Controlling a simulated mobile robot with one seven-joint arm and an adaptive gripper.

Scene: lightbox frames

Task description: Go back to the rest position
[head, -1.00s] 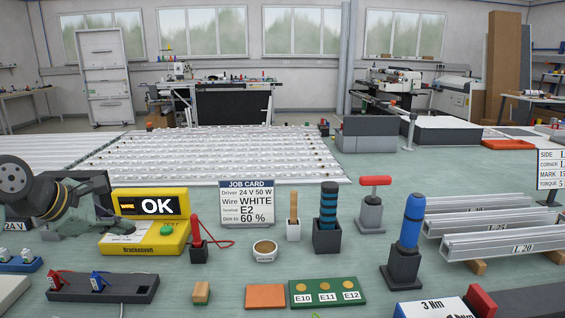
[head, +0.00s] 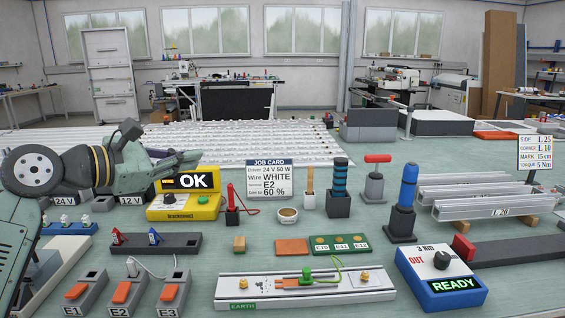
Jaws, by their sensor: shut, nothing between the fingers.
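My arm reaches in from the left edge in the head view. My gripper (head: 194,157) is at its right end, pointing right, raised near the yellow tester (head: 183,207) whose screen reads OK. The gripper is shut, with nothing seen in its fingers. Part of the tester's back is behind the gripper.
A job card (head: 270,177) stands right of the tester. A dark rack (head: 178,244), switches E1 to E3 (head: 120,292), an earth rail (head: 300,289) and a blue READY box (head: 440,275) fill the front. Tool holders stand centre right. Grey table shows between them.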

